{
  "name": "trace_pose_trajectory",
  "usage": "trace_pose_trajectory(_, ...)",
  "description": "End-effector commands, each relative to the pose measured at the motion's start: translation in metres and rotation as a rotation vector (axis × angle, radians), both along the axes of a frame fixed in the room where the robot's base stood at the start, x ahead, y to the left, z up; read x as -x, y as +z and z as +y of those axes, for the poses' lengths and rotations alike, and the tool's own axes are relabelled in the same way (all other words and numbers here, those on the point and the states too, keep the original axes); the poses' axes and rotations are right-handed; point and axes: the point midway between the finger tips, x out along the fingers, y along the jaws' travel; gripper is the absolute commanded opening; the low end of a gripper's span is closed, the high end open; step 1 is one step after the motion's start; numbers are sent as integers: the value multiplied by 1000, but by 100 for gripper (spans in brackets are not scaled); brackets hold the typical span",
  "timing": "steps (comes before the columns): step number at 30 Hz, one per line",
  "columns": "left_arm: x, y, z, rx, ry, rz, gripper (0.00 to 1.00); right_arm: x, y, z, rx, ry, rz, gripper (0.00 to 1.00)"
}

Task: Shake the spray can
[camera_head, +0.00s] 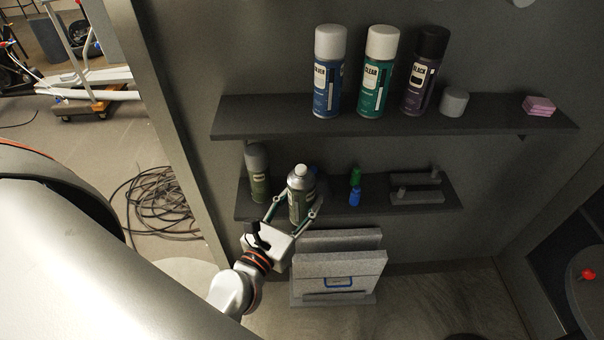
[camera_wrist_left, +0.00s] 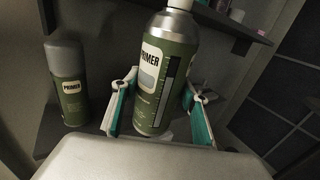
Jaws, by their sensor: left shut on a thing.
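A green primer spray can (camera_head: 299,196) with a white nozzle and no cap is at the lower shelf in the head view. My left gripper (camera_head: 292,205) is shut around its body. In the left wrist view the can (camera_wrist_left: 162,72) stands between the two fingers of my left gripper (camera_wrist_left: 160,105), tilted slightly, its label reading PRIMER. Its base is partly hidden, so I cannot tell whether it touches the shelf. A second green primer can (camera_head: 257,174) with a grey cap stands to the left on the lower shelf. My right gripper is not in view.
The upper shelf (camera_head: 250,118) holds blue, green and black-labelled cans, a loose grey cap (camera_head: 453,102) and pink blocks (camera_head: 538,106). The lower shelf also has small green and blue bottles (camera_head: 355,187) and a grey holder (camera_head: 416,189). Grey panels (camera_head: 338,274) stand below.

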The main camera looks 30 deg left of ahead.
Motion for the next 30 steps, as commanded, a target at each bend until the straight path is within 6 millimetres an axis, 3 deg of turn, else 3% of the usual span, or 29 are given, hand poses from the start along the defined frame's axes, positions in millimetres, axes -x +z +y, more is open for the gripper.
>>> trace_pose_trajectory(3, 1, -6, -1, 3, -3, 8, 5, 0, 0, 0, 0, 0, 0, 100)
trace_pose_trajectory(10, -2, 17, 1, -8, -3, -17, 5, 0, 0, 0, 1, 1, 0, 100)
trace_pose_trajectory(17, 1, 25, -2, -4, -11, 5, 5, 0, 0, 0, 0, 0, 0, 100)
trace_pose_trajectory(25, 1, 87, -2, 2, -7, 3, 5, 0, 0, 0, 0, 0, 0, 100)
trace_pose_trajectory(27, 1, 82, -2, 2, -3, 9, 5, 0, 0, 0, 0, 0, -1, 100)
trace_pose_trajectory(30, 1, 53, -1, 1, 1, 15, 5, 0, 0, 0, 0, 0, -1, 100)
